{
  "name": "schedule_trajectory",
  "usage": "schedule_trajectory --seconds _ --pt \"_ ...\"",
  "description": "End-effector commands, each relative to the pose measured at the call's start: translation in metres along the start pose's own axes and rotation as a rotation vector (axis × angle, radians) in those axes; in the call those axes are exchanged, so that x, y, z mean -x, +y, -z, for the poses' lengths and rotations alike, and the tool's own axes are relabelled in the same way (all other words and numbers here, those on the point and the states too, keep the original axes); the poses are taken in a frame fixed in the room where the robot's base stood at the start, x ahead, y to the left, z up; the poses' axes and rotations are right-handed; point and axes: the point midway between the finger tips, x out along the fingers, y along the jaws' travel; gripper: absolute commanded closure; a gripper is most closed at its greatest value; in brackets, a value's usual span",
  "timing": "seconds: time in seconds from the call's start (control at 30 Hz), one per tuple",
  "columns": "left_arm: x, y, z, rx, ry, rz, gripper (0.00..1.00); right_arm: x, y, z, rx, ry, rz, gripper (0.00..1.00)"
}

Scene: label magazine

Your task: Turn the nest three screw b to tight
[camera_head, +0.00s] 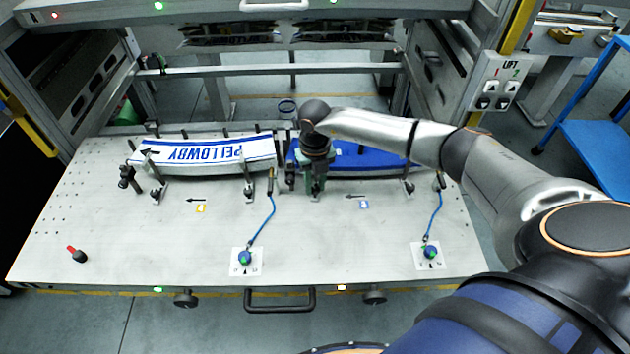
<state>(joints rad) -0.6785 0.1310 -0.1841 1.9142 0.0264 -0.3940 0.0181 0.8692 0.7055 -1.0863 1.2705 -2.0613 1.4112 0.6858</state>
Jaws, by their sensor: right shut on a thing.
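My right gripper (315,186) points down at the front edge of the blue label stack (365,156), left of its middle. It is shut on a small screw at the clamp there. The gripper hides most of that screw, so its turn position cannot be seen. Another clamp with a screw (407,187) stands at the right front of the blue stack. Two similar clamps (158,190) (249,190) stand in front of the white and blue PELLOWBY label stack (205,153). My left gripper is not in view.
Two white plates with blue-green knobs (245,258) (430,252) lie near the front of the grey table (130,245), with blue cables running back. A red and black piece (76,254) lies at front left. A LIFT switch box (497,82) stands at back right.

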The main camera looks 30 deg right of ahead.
Motion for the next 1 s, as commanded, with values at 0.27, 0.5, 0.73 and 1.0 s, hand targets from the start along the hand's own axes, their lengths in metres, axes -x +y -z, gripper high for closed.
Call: schedule_trajectory --seconds 0.27,0.5,0.73,1.0 --pt "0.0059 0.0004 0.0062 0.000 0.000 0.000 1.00 0.0019 -0.0007 -0.0005 -0.216 -0.001 0.001 1.00" --pt "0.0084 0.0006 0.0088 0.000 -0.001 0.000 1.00 0.0014 -0.0008 -0.0004 -0.333 -0.001 0.001 1.00" --pt "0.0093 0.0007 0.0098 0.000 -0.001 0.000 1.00 0.0008 -0.0007 -0.0004 -0.384 0.000 0.000 1.00" --pt "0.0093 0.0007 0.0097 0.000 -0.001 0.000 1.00 0.0005 -0.0006 -0.0004 -0.392 -0.001 0.000 1.00"
